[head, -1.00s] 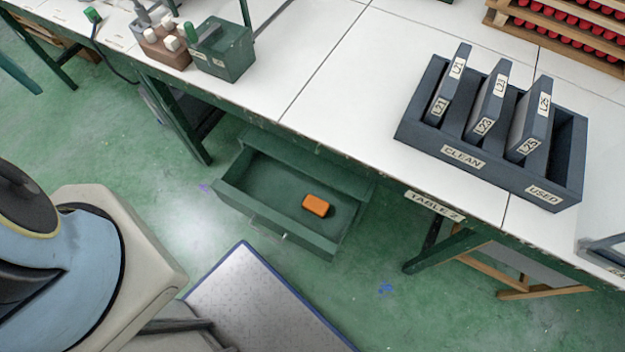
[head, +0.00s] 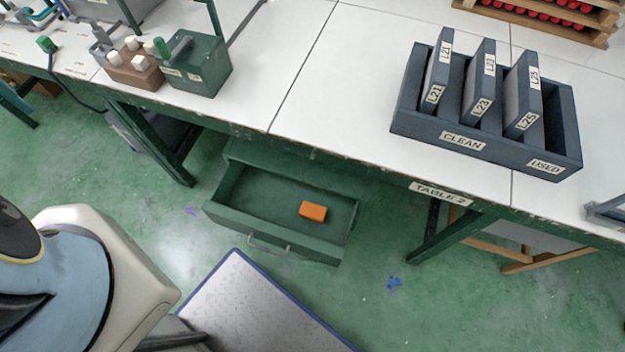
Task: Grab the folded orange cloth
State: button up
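The folded orange cloth (head: 313,211) is a small block-like bundle. It lies on the floor of an open green drawer (head: 275,240) under the table, right of the drawer's middle. Nothing covers it from above in the head view. My gripper is not in view. Only a pale and blue part of my own body shows at the lower left, apart from the drawer.
The white tabletop (head: 350,110) overhangs the drawer's back. On it stand a dark rack (head: 400,118) with several labelled plates, a green box (head: 200,72) and a brown bottle holder (head: 131,72). Green table legs (head: 452,238) flank the drawer.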

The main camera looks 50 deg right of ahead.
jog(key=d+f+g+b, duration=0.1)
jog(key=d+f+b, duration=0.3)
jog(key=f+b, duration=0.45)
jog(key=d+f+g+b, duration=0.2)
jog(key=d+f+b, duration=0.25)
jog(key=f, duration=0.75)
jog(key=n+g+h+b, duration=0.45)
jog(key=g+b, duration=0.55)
jog(key=b, duration=3.3)
send_near(311, 209)
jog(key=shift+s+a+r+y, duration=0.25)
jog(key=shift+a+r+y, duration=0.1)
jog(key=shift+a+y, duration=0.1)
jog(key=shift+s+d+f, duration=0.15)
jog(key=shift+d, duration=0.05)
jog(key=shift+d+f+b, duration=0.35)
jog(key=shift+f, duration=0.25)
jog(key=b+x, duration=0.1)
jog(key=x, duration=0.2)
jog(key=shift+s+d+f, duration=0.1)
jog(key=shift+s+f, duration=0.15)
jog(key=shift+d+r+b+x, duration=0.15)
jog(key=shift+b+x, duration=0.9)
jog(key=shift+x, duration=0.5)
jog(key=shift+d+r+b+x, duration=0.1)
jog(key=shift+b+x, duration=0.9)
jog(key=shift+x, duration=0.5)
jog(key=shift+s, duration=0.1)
